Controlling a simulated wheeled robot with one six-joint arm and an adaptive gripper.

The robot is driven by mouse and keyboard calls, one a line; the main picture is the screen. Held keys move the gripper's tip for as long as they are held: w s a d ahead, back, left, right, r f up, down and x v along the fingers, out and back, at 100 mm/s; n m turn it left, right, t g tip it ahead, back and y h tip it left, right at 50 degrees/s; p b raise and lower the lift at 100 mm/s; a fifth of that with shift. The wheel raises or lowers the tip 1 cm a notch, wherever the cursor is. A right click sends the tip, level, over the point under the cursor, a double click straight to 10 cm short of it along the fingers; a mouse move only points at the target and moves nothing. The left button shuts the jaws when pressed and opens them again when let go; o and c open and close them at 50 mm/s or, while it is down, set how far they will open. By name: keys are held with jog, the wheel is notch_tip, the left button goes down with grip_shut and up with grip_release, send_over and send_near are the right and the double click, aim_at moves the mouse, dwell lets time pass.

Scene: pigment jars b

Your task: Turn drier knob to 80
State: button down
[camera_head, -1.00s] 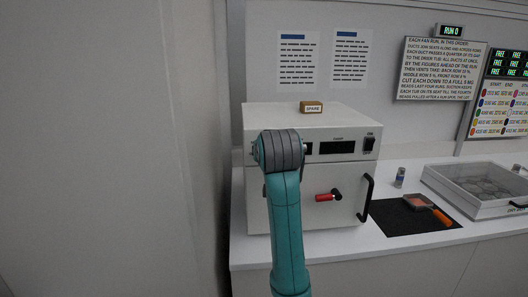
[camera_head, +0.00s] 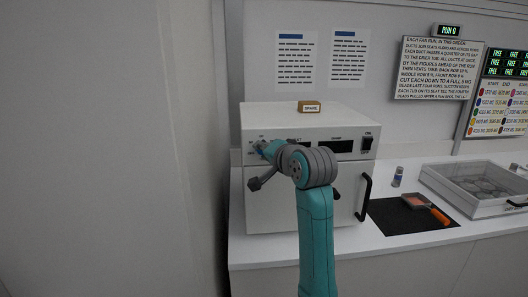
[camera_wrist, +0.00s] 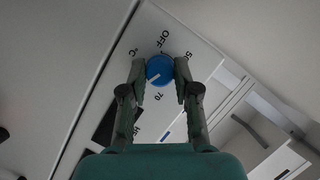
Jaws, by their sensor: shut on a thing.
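The drier (camera_head: 300,118) is a white box oven on the counter at the left. In the wrist view its round blue knob (camera_wrist: 159,70) sits on the panel, with OFF, 50 and 70 printed around it. A short white mark on the knob points to the lower left in that view, past the 70; any 80 label there is not visible. My gripper (camera_wrist: 159,68) is shut on the knob, one finger on each side. In the head view my gripper (camera_head: 257,149) is at the left of the drier's front panel, and my wrist largely hides the knob.
A black door handle (camera_head: 365,197) sticks out at the drier's right. A small SPARE sign (camera_head: 309,107) is on top. To the right are a small jar (camera_head: 397,176), a dark mat (camera_head: 400,221) with an orange-handled tool (camera_head: 440,215), and a clear-lidded case (camera_head: 480,183). A wall is close at left.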

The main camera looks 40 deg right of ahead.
jog(key=shift+f+m+t, duration=0.15)
jog(key=shift+m+t, duration=0.25)
jog(key=shift+m, duration=0.3)
jog(key=c, duration=0.8)
grip_release()
jog(key=shift+c, duration=0.2)
jog(key=v, duration=1.2)
